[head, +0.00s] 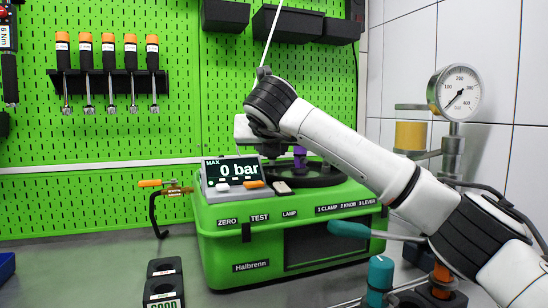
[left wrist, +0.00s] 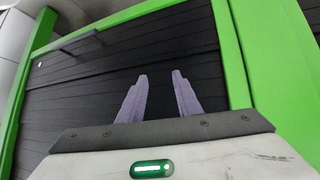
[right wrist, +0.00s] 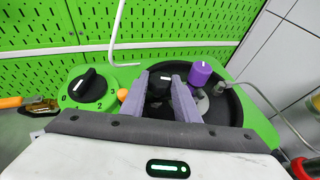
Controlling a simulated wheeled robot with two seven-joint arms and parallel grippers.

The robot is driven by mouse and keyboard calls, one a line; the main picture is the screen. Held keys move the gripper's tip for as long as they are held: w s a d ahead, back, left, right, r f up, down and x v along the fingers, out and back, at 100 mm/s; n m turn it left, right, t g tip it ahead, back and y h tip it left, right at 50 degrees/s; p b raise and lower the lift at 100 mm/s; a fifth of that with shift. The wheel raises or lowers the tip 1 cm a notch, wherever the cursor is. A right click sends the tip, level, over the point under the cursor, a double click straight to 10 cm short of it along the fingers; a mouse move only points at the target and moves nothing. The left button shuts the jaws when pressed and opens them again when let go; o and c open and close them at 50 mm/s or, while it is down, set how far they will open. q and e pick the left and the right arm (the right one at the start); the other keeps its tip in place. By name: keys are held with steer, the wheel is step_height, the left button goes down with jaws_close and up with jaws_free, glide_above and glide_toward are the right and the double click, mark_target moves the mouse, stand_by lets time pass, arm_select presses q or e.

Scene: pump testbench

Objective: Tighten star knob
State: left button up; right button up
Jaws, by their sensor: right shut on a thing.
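In the right wrist view my right gripper (right wrist: 164,76) has its two purple-grey fingers on either side of a dark knob with a pale mark (right wrist: 160,88), which looks like the star knob. The fingers are shut on it and hide much of its outline, so its lobes are not clear. In the head view my right arm reaches over the green pump testbench (head: 235,232); the fingers and the dark knob are hidden there. My left gripper (left wrist: 160,75) is open and empty, with its fingers apart in front of a black slatted surface (left wrist: 110,68).
A purple knob (right wrist: 201,73) stands just right of the right fingers, over the black round dish (right wrist: 229,106). A black dial (right wrist: 88,86) is to the left. The display (head: 234,169) reads 0 bar. A pressure gauge (head: 457,92) stands at the right.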

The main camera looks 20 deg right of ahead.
steer(key=shift+a+m+g+h, duration=0.2)
steer(key=shift+m+g+h, duration=0.2)
steer(key=shift+m+h, duration=0.7)
steer(key=o, duration=0.8)
steer(key=shift+w, duration=0.1)
steer(key=shift+c, duration=0.2)
steer(key=v, duration=1)
steer(key=shift+r+b, duration=0.2)
steer(key=shift+b, duration=0.2)
